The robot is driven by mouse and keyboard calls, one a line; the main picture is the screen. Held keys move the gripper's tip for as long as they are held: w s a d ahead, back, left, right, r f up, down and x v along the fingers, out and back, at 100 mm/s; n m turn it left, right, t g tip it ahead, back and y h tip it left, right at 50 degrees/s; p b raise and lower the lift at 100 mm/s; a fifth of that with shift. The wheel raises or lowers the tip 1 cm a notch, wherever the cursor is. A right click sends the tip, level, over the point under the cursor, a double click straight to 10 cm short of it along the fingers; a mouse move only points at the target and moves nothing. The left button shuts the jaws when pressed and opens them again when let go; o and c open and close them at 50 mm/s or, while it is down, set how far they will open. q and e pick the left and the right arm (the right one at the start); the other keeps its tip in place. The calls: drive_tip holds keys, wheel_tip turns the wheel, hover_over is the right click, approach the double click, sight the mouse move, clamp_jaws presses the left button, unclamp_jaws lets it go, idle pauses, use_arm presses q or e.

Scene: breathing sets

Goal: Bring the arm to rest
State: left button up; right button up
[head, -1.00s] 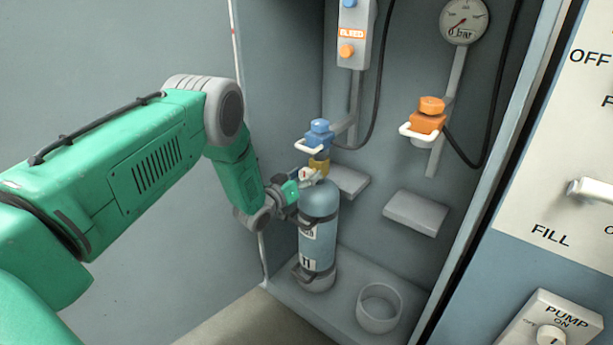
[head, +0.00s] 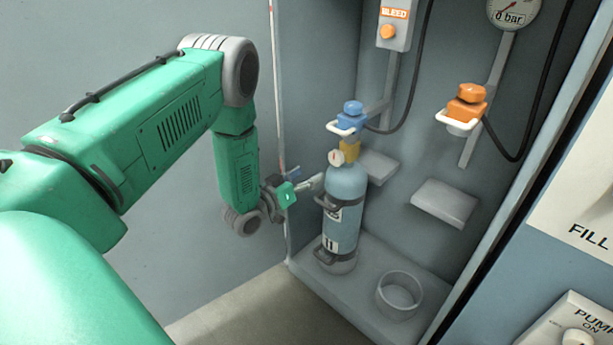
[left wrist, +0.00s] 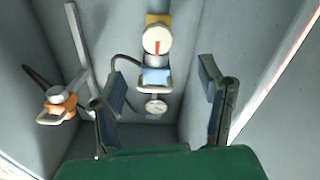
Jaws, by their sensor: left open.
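My left arm comes in from the left in the head view, and its gripper (head: 305,187) is just left of the blue-grey cylinder (head: 345,190). In the left wrist view the two fingers of the left gripper (left wrist: 168,95) stand wide apart with nothing between them. The cylinder stands upright on the cabinet floor, with a round gauge (head: 337,158) near its top. A blue connector (head: 352,114) with a white handle sits above the cylinder's brass neck (head: 350,150). Whether connector and neck touch is hard to tell. My right gripper is not in view.
An empty ring holder (head: 399,294) is on the cabinet floor, right of the cylinder. An orange connector (head: 466,105) hangs above a grey shelf (head: 444,203). The FILL panel (head: 585,180) and pump switch (head: 578,338) are at right. The wall left of the cabinet is clear.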

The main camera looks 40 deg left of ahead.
use_arm(q)
drive_tip(key=shift+s, duration=0.1)
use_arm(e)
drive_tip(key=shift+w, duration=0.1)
use_arm(q)
drive_tip(key=shift+d, duration=0.1)
drive_tip(key=s+d+f+m+g+p, duration=0.1)
drive_tip(key=s+d+f+g+p, duration=0.25)
drive_tip(key=s+d+g, duration=0.35)
drive_tip(key=s+d+f+g+p, duration=0.35)
drive_tip(key=s+d, duration=0.25)
drive_tip(key=s, duration=0.4)
drive_tip(key=s+d+r+m+g+p, duration=0.1)
drive_tip(key=s+g, duration=0.2)
drive_tip(key=s, duration=0.6)
drive_tip(key=s+d+r+m+g+y, duration=0.1)
drive_tip(key=s+g, duration=0.3)
drive_tip(key=s, duration=0.6)
drive_tip(key=shift+d+y+p, duration=0.3)
drive_tip(key=shift+d+p, duration=0.1)
drive_tip(key=shift+d, duration=0.15)
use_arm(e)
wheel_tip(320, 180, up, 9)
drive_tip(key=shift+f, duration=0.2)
use_arm(q)
drive_tip(key=shift+a, duration=0.1)
drive_tip(key=shift+c, duration=0.4)
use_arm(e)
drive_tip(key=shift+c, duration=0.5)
